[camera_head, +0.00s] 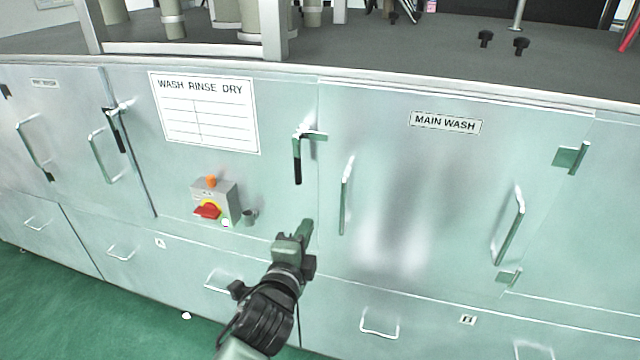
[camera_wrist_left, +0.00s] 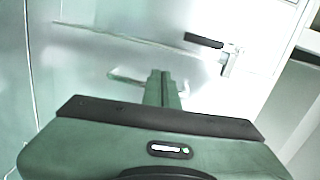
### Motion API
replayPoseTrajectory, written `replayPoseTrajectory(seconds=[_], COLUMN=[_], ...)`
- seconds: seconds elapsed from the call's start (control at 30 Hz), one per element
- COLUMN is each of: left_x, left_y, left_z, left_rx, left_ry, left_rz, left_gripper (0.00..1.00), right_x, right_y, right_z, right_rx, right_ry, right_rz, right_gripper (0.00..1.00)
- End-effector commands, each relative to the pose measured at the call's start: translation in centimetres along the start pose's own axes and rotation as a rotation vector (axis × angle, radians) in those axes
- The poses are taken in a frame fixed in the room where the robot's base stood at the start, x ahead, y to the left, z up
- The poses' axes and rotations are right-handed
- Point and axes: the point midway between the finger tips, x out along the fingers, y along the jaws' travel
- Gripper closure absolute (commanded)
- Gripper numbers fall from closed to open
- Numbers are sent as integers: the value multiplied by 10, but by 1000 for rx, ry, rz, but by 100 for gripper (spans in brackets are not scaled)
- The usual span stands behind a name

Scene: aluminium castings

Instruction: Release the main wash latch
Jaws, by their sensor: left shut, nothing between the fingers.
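The main wash latch (camera_head: 297,160) is at the left edge of the door labelled MAIN WASH (camera_head: 446,122). Its black lever hangs straight down from a metal bracket (camera_head: 312,135). In the left wrist view the latch (camera_wrist_left: 205,41) shows at the upper right, ahead of the fingers. My left gripper (camera_head: 306,228) is below the latch lever, apart from it, in front of the cabinet. Its fingers are shut and empty; they also show in the left wrist view (camera_wrist_left: 162,88). My right gripper is in neither view.
A vertical door handle (camera_head: 345,195) stands out just right of the latch, and another handle (camera_head: 510,226) is farther right. A grey switch box (camera_head: 228,190) with a red knob sticks out to the left. Drawers with handles (camera_head: 380,330) run below.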

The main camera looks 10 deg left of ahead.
Motion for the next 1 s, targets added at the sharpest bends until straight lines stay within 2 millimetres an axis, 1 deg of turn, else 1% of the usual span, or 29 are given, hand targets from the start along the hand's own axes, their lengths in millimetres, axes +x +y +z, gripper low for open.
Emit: replayPoseTrajectory(seconds=[0.03, 0.1, 0.2, 0.3, 0.53, 0.63, 0.77, 0.87, 1.0], left_x=[-5, -11, -16, -17, -16, -13, 1, 20, 51], left_y=[-22, -40, -54, -57, -56, -57, -60, -63, -67], left_z=[-1, -1, -1, -1, -1, -1, -1, -1, -1], left_rx=[21, 44, 60, 65, 64, 63, 64, 63, 62], left_ry=[-1, -5, -9, -10, -9, -10, -10, -10, -10], left_rz=[-37, -71, -94, -101, -99, -99, -99, -99, -98], left_gripper=[100, 100, 100, 100, 100, 100, 100, 100, 100], right_x=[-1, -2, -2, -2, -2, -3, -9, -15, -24], right_y=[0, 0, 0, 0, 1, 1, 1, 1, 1], right_z=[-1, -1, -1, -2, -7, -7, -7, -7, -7], right_rx=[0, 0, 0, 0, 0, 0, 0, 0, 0], right_ry=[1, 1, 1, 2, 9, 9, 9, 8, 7], right_rz=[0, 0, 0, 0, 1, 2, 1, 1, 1], right_gripper=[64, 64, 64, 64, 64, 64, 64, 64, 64])
